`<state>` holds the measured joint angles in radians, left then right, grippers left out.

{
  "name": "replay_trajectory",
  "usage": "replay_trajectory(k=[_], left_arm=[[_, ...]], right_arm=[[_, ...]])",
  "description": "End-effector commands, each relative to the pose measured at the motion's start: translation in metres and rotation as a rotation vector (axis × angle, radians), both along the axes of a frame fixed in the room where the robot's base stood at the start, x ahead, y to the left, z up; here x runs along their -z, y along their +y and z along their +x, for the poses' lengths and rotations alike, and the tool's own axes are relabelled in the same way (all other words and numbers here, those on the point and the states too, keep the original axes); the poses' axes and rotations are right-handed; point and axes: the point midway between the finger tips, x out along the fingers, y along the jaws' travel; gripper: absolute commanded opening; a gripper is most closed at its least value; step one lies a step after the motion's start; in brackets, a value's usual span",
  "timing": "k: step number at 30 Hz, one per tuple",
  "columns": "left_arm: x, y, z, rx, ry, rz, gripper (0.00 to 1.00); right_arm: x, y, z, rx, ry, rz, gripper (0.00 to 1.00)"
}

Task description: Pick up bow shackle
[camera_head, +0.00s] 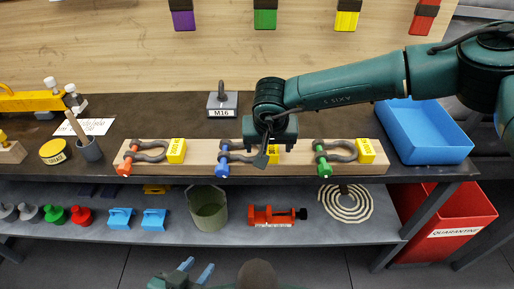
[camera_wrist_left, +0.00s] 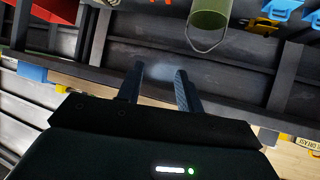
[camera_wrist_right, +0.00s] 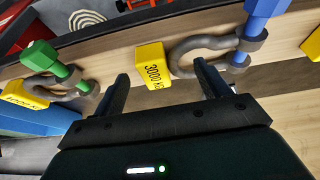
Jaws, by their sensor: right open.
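Three grey bow shackles lie on a long wooden board (camera_head: 200,168), each with a yellow tag: one with an orange pin (camera_head: 125,160) at left, one with a blue pin (camera_head: 222,160) in the middle, one with a green pin (camera_head: 322,160) at right. My right gripper (camera_head: 266,150) is over the blue-pin shackle and partly hides its bow and tag. In the right wrist view its open fingers point at the blue-pin shackle's bow (camera_wrist_right: 186,56) and yellow tag (camera_wrist_right: 152,64); contact cannot be told. My left gripper (camera_head: 192,272) is open and empty, low in front of the bench.
A grey M16 block (camera_head: 222,106) stands behind the board. A blue tray (camera_head: 425,150) is at right, a red quarantine bin (camera_head: 455,225) below it. A cup (camera_head: 90,150) and yellow clamp (camera_head: 35,102) are at left. The shelf below holds a green bucket (camera_head: 208,210) and red vise (camera_head: 270,214).

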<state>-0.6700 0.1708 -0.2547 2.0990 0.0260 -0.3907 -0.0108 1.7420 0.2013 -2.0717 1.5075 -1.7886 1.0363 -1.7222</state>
Motion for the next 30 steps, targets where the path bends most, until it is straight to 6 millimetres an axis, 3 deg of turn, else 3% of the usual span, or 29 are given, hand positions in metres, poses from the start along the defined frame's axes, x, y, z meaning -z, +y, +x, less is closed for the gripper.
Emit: replay_trajectory(k=[6, 13, 30], left_arm=[[0.004, 0.003, -0.003, -0.006, 0.020, 0.009, 0.36], [0.006, 0.003, -0.003, -0.005, 0.022, 0.011, 0.36], [0.002, 0.003, -0.001, -0.003, 0.013, 0.008, 0.36]], right_arm=[[0.022, 0.001, 0.008, 0.000, 0.001, 0.001, 0.75], [0.024, 0.001, 0.009, -0.001, 0.000, 0.001, 0.75], [0.023, 0.001, 0.009, 0.000, 0.000, 0.001, 0.29]])
